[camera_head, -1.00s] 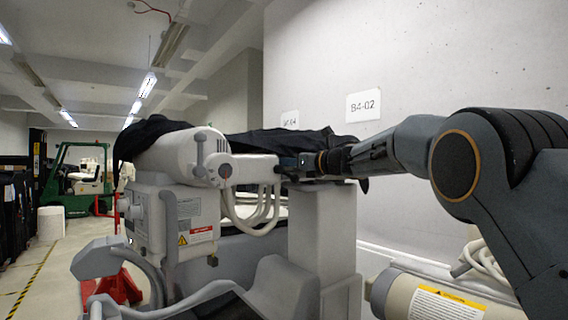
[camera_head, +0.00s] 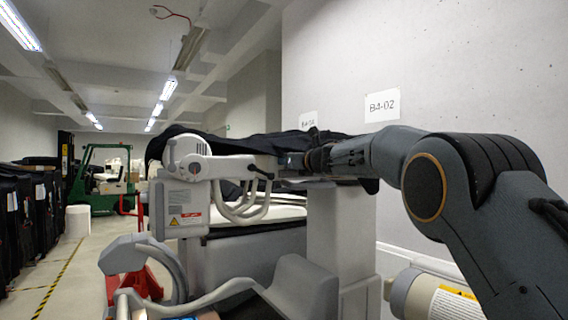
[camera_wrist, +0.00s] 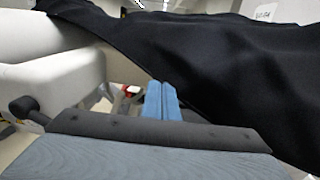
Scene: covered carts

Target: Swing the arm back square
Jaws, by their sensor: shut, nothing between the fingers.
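A white machine has a jointed arm (camera_head: 232,166) with a rounded head (camera_head: 187,153) at its left end and a dark-ended handle beside it. Looped pale hoses hang below the arm. White machine parts (camera_wrist: 55,84) and a dark knob (camera_wrist: 24,106) fill the left of the wrist view. My gripper (camera_head: 287,161) reaches in from the right, at the right end of the white arm. In the wrist view its blue fingers (camera_wrist: 161,92) are together with nothing between them. I cannot tell whether they touch the arm.
A black cover (camera_head: 262,144) drapes behind the arm and fills much of the wrist view (camera_wrist: 225,75). A grey column (camera_head: 340,225) stands below my gripper. A concrete wall (camera_head: 460,70) is close on the right.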

